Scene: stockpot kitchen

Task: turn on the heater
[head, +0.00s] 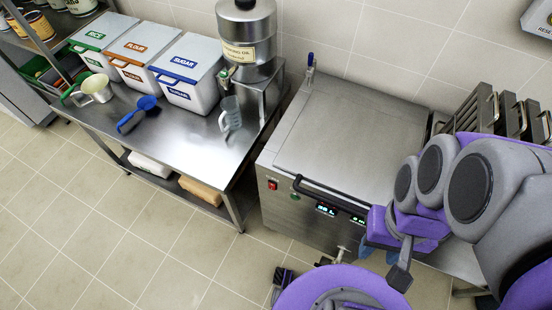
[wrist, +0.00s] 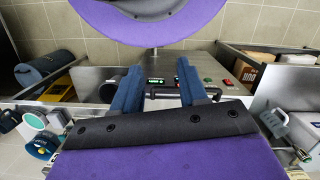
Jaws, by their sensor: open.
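The heater is a boxy stainless steel unit (head: 345,130) with a flat lid and a black front bar handle (head: 330,194). On its front are a red switch (head: 273,184), a green button (head: 295,197) and lit displays (head: 326,209). In the wrist view, the red switch (wrist: 228,82) and green button (wrist: 207,80) show right of my gripper (wrist: 160,72). Its two blue fingers are apart and empty, in front of the heater's front. I cannot tell whether they touch it. In the head view, my arm covers the heater's right front. The switch's position is too small to read.
A steel table (head: 190,130) stands left of the heater with white bins (head: 190,75), a blue scoop (head: 137,115), a clear jug (head: 230,115) and a metal dispenser (head: 247,40). Fryer-like baskets (head: 495,110) stand to the right. The tiled floor at front left is clear.

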